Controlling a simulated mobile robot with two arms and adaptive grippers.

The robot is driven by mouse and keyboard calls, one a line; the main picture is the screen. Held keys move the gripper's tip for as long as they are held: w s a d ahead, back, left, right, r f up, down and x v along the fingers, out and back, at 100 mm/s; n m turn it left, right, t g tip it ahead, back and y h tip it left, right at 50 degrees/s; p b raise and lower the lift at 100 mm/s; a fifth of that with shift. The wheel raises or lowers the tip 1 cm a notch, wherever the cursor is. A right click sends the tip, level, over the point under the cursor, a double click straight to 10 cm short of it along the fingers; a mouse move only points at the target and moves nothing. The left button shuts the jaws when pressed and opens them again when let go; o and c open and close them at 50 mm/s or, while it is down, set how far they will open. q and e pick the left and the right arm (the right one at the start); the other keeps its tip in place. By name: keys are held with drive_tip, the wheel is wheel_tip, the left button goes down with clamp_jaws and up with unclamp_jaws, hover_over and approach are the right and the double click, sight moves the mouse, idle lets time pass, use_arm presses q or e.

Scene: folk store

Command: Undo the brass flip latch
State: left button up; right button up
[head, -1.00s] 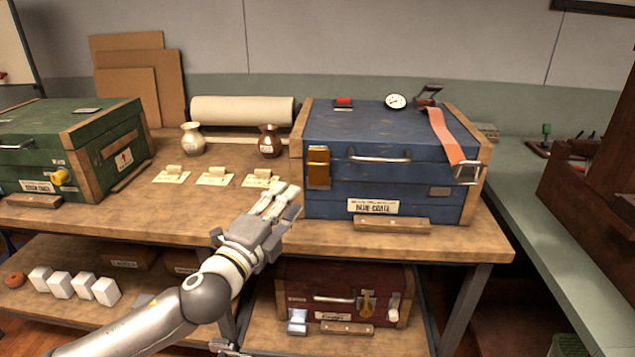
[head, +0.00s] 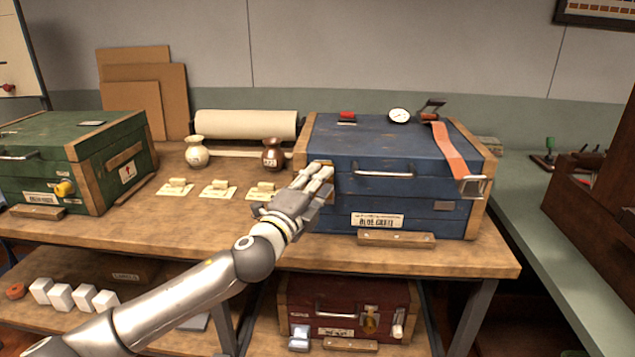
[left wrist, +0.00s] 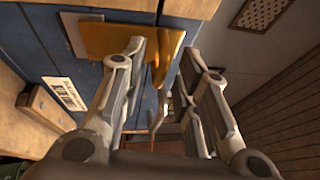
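The blue crate (head: 385,200) stands on the workbench with its lid down. My left gripper (head: 318,178) is at the left part of its front face and hides most of the brass flip latch in the head view. In the left wrist view the latch shows as a yellow brass plate (left wrist: 105,40) with a raised lever (left wrist: 167,58). The left gripper (left wrist: 163,52) is open there, and the lever shows between its two fingertips. I cannot tell whether a finger touches it. My right gripper is not in view.
An orange strap (head: 449,150) runs over the crate's right side to a buckle. A metal handle (head: 383,173) is right of my gripper. Paper tags and two small vases (head: 272,155) stand left. A red crate (head: 350,305) is on the shelf below.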

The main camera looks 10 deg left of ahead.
use_arm(q)
clamp_jaws()
drive_tip(key=shift+a, duration=0.1)
idle(0.5)
